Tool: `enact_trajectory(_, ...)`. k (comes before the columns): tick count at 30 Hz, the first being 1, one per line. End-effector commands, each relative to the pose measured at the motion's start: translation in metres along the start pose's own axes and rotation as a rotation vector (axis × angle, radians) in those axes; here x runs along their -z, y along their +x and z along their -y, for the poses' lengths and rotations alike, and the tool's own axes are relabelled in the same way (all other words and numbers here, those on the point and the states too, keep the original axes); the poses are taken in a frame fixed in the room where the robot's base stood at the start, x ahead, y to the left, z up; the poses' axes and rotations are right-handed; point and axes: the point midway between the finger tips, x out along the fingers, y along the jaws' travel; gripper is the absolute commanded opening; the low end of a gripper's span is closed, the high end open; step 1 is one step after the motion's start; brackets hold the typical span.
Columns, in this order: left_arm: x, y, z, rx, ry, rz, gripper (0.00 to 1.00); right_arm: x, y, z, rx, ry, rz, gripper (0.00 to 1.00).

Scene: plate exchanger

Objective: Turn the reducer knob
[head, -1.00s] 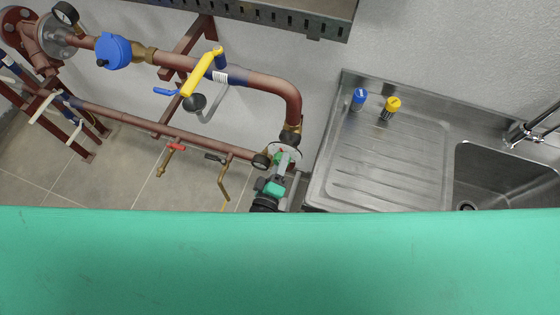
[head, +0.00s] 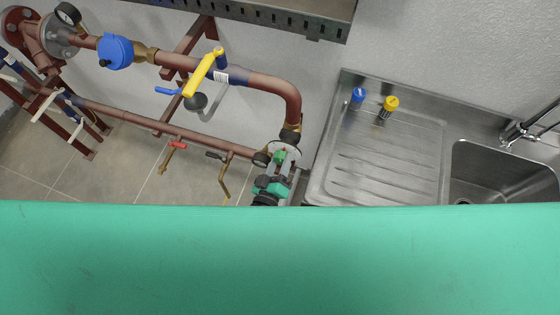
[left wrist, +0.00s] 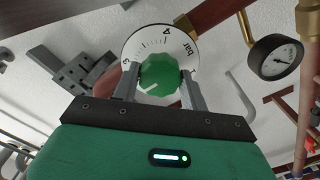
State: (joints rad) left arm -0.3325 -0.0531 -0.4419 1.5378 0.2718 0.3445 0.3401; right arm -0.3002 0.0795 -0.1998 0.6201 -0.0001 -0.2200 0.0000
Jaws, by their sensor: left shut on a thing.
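The green reducer knob (left wrist: 161,77) sits in front of a white round dial marked with numbers and "bar" (left wrist: 157,40) in the left wrist view. A white mark shows on the knob near its lower left. My left gripper (left wrist: 160,82) is shut on the knob, one grey finger on each side of it. In the head view the knob (head: 280,156) is small, and my left gripper (head: 277,172) reaches up to it from below, at the lower end of the red-brown pipe. My right gripper is not in view.
A pressure gauge (left wrist: 274,58) hangs close to the right of the dial. Red-brown pipes (head: 215,72) with a yellow lever (head: 199,75) and a blue meter (head: 115,51) run left. A steel sink (head: 385,150) with blue and yellow bottles stands right.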

Motion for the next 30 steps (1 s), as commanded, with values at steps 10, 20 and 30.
enact_trajectory(10,-0.001,-0.001,0.001,0.002,-0.001,0.003,0.66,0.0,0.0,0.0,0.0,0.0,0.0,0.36)
enact_trajectory(20,-0.001,-0.003,0.001,0.001,-0.002,0.002,0.66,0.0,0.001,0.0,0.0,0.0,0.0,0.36)
enact_trajectory(30,-0.004,-0.055,0.003,0.002,-0.003,0.003,0.66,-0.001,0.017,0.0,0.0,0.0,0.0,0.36)
